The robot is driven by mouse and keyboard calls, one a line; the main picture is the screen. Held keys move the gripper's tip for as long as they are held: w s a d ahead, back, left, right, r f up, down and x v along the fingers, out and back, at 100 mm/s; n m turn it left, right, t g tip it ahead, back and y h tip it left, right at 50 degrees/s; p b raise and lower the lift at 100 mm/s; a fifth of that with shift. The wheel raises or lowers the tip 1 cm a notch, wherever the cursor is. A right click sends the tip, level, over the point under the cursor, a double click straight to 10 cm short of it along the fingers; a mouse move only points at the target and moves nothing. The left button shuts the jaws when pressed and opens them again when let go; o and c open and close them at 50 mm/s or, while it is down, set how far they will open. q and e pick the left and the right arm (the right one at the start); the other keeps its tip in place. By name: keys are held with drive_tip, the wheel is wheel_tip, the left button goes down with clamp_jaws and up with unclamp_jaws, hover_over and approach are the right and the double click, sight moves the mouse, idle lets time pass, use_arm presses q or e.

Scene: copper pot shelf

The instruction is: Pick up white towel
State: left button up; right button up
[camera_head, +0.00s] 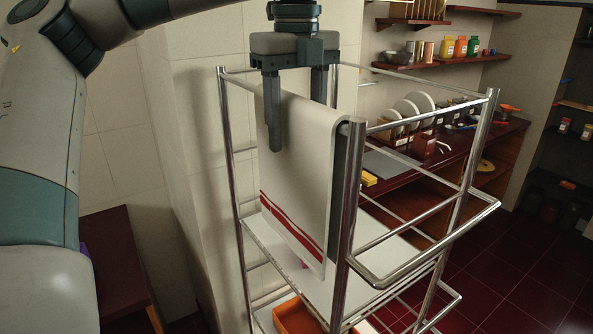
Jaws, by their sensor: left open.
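A white towel (295,185) with red stripes near its lower edge hangs folded over the top bar on the left side of a metal rack (353,215). My left gripper (296,120) points down from above at the towel's top. Its jaws are open, with one finger in front of the towel's near face and the other further right, by the fold. I cannot tell whether the fingers touch the cloth. The towel's far side is mostly hidden. My right gripper is not in view.
The rack has upright posts and a protruding handle (430,265) at the right. An orange box (297,318) sits on a low tier. A wooden counter (480,150) with plates (408,112) stands behind. A dark red table (115,260) is at the left.

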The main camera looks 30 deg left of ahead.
use_arm(q)
clamp_jaws()
idle(0.3)
drive_tip(key=shift+r, duration=0.45)
wheel_tip(320, 180, up, 8)
drive_tip(key=shift+r+b, duration=0.2)
drive_tip(key=shift+b, duration=1)
drive_tip(key=shift+r, duration=0.4)
